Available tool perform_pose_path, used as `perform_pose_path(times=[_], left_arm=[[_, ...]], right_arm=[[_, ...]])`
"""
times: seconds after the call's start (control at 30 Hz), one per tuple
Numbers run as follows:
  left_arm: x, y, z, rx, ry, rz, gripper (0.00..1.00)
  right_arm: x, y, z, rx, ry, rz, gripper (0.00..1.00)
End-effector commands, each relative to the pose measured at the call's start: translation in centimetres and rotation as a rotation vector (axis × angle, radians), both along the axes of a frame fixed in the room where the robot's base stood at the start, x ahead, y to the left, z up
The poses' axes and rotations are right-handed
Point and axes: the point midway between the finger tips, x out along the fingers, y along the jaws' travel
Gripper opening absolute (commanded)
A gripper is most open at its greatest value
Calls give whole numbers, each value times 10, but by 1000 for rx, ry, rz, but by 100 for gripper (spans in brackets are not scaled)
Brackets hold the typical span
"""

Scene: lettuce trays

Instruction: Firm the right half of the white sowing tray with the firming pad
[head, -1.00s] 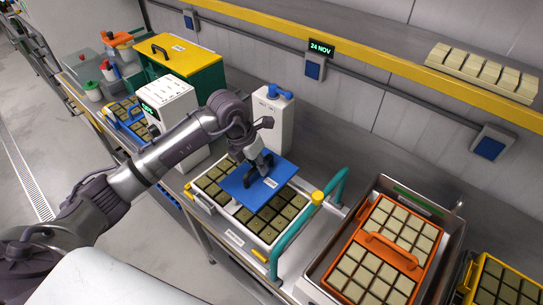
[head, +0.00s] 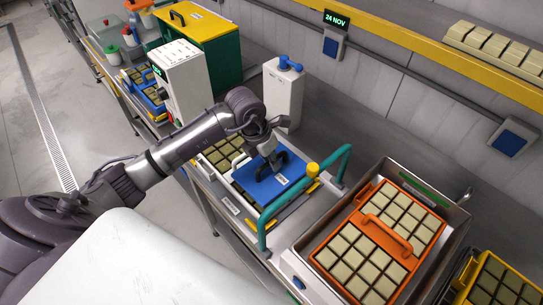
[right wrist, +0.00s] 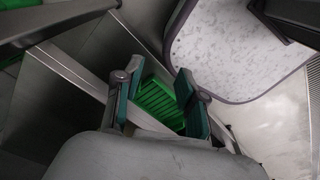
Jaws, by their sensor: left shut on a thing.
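The white sowing tray (head: 208,171) stands on the bench in the head view, with brown cells showing in its left half. My left gripper (head: 270,166) is shut on the pad's dark handle from above. The pad looks down at the cells, but I cannot tell how firmly it touches them. My right gripper (right wrist: 160,75) is open and empty in the right wrist view, away from the tray.
A teal rail (head: 304,197) and a yellow knob (head: 312,169) stand close right of the pad. A white dispenser (head: 282,95) is behind it. An orange tray (head: 410,258) lies farther right. A green slatted thing (right wrist: 158,100) is below my right gripper.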

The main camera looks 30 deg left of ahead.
Motion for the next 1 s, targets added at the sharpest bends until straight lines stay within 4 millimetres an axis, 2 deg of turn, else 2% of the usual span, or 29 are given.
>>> perform_pose_path(times=[0.03,0.2,0.7,1.0], left_arm=[[1,1,-14,0,-2,1,0],[1,0,-25,-1,-3,-1,0],[0,1,-25,0,-2,-1,0],[0,0,-24,0,-2,-1,0]], right_arm=[[0,-2,-14,-3,-1,-1,40],[0,-4,-23,-5,-1,-1,40],[0,11,-25,13,0,-1,40],[0,10,-24,12,0,1,40]])
